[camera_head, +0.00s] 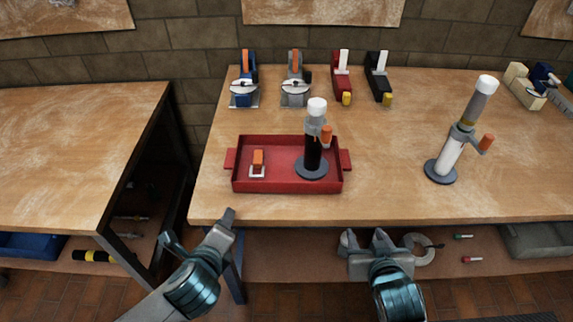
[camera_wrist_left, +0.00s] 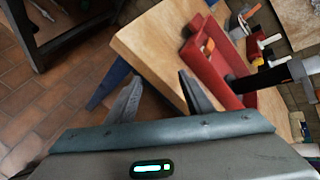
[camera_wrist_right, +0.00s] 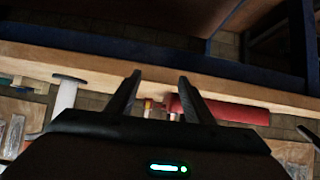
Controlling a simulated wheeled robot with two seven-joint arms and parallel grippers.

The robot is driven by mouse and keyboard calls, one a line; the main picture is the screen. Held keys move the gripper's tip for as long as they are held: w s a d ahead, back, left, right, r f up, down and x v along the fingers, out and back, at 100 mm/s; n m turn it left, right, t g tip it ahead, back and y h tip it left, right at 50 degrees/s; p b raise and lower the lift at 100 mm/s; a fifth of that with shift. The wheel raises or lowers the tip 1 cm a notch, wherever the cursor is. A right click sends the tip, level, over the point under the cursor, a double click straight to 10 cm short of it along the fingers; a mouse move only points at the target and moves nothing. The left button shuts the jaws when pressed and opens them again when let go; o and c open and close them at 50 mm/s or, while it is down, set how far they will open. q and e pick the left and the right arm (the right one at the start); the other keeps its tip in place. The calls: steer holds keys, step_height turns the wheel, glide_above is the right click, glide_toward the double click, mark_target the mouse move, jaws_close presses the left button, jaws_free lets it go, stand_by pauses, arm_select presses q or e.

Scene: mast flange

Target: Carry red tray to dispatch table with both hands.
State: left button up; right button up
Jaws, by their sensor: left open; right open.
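The red tray (camera_head: 285,187) lies flat near the front edge of the right-hand wooden table, with a handle at each short end. It holds a dark upright cylinder with a white cap and orange knob (camera_head: 313,150) and a small orange-and-white piece (camera_head: 258,160). My left gripper (camera_head: 198,228) is open and empty, in front of and left of the tray; the tray (camera_wrist_left: 212,72) shows beyond its fingers in the left wrist view. My right gripper (camera_head: 364,238) is open and empty, just off the table's front edge, right of the tray. No label marks the dispatch table.
A bare wooden table (camera_head: 70,140) stands at the left, across a gap. On the right-hand table (camera_head: 390,190), several clamp-like tools stand at the back and a white-and-grey cylinder on a disc base (camera_head: 452,145) stands to the right. A shelf with small items lies below.

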mark_target(230, 158)
arm_select(q)
steer(key=w+r+m+t, duration=0.1)
steer(key=m, duration=0.2)
steer(key=w+r+m+t, duration=0.1)
steer(key=w+r+m, duration=0.1)
steer(key=m, duration=0.1)
steer(key=w+r+m+t, duration=0.1)
steer(key=w+r+m, duration=0.1)
steer(key=m, duration=0.1)
steer(key=shift+a+r+m, duration=0.1)
steer(key=shift+r+m, duration=0.05)
steer(key=shift+m, duration=0.15)
arm_select(e)
steer(key=w+r+t, duration=0.1)
steer(key=w+r, duration=0.1)
steer(key=w+a+r+t, duration=0.1)
steer(key=w+r, duration=0.1)
steer(key=w+a+r+t, duration=0.1)
steer(key=w+r, duration=0.1)
steer(key=r, duration=0.1)
steer(key=shift+w+a, duration=0.15)
steer(key=shift+a, duration=0.05)
arm_select(q)
steer(key=shift+w+r+m, duration=0.2)
steer(key=shift+r+m, duration=0.1)
steer(key=shift+m, duration=0.4)
arm_select(e)
steer(key=shift+w+a+r+t, duration=0.15)
steer(key=shift+w+r+t, duration=0.2)
steer(key=shift+r, duration=0.2)
